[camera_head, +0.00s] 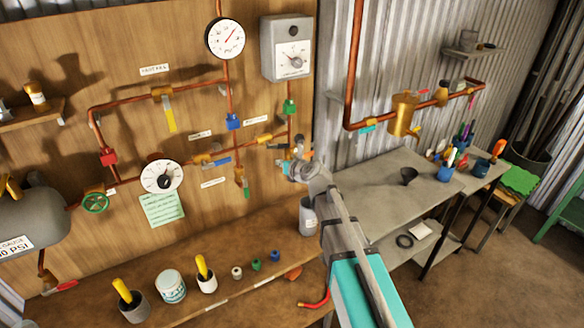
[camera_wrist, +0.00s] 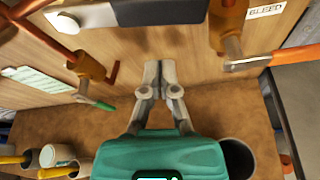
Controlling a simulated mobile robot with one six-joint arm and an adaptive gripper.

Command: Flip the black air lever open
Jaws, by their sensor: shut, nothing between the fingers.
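The black lever (camera_wrist: 155,10) crosses the top of the wrist view as a large dark bar with a bright metal part at its left end. In the head view a small dark handle (camera_head: 279,146), likely the same lever, sits on the pipework just above and left of my gripper (camera_head: 294,165). My gripper also shows in the wrist view (camera_wrist: 160,68), its two grey fingertips together and empty. The fingertips appear just below the lever in the wrist view, with board visible between. Whether they touch it, I cannot tell. The lever's upper edge is cut off.
An orange-handled lever (camera_wrist: 250,60) lies right of the fingers, beside a BLEED label (camera_wrist: 266,11). A green-handled valve lever (camera_wrist: 97,103) is at lower left. A grey cup (camera_head: 307,216) stands on the wooden bench (camera_head: 220,290) below. A grey table (camera_head: 380,185) is at right.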

